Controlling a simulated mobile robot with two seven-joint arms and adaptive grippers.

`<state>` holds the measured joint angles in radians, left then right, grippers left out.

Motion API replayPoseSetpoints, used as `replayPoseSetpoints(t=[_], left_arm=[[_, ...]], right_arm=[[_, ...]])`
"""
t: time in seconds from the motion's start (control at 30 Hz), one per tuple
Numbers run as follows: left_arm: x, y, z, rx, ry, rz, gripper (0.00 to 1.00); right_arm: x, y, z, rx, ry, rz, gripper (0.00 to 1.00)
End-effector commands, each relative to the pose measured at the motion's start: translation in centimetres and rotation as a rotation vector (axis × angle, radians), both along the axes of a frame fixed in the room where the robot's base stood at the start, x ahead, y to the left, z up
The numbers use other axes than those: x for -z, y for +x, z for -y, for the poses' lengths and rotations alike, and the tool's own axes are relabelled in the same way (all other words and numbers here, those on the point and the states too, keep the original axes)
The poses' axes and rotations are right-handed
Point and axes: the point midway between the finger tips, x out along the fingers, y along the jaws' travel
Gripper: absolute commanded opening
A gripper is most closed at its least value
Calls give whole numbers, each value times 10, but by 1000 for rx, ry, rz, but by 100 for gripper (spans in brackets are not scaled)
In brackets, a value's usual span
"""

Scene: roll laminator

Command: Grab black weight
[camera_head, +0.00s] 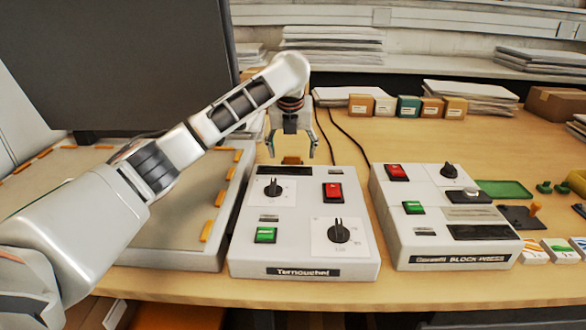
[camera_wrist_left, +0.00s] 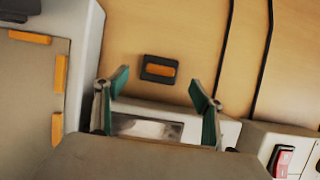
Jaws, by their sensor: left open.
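A small black block with an orange bar on top, likely the black weight (camera_wrist_left: 160,69), lies on the wooden table in the left wrist view. In the head view only its orange part (camera_head: 291,160) shows clearly, behind the Ternouchef control box. My left gripper (camera_head: 292,150) is open and empty above it, pointing down. In the left wrist view the green-padded fingers of the left gripper (camera_wrist_left: 160,84) stand apart, with the block just beyond and between their tips. My right gripper is not in view.
The Ternouchef control box (camera_head: 300,225) stands just in front of the block. A large grey machine (camera_head: 180,220) is at left, and a block press unit (camera_head: 440,215) at right. Black cables run behind the boxes. A black plate with an orange knob (camera_head: 518,216) lies far right.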

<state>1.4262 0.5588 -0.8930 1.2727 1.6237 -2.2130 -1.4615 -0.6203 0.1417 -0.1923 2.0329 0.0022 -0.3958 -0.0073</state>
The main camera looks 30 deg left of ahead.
Motion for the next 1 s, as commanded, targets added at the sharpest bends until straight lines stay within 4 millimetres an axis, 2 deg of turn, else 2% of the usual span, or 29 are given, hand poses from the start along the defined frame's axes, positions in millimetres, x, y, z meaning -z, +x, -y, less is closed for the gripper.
replayPoseSetpoints(t=[0.03, 0.23, 0.53, 0.7, 0.77, 1.0], left_arm=[[14, 3, -1, -1, -1, -8, 68], [42, 13, -6, 0, 0, -10, 68], [38, 16, -7, 3, 2, 1, 68], [39, 16, -7, 3, 1, 0, 24], [39, 15, -7, 3, 1, 0, 11], [38, 16, -7, 2, 1, 1, 10]], right_arm=[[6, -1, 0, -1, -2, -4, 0], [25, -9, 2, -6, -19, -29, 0], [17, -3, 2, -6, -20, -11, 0], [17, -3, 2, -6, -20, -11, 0], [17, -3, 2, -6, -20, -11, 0], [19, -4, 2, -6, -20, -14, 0]])
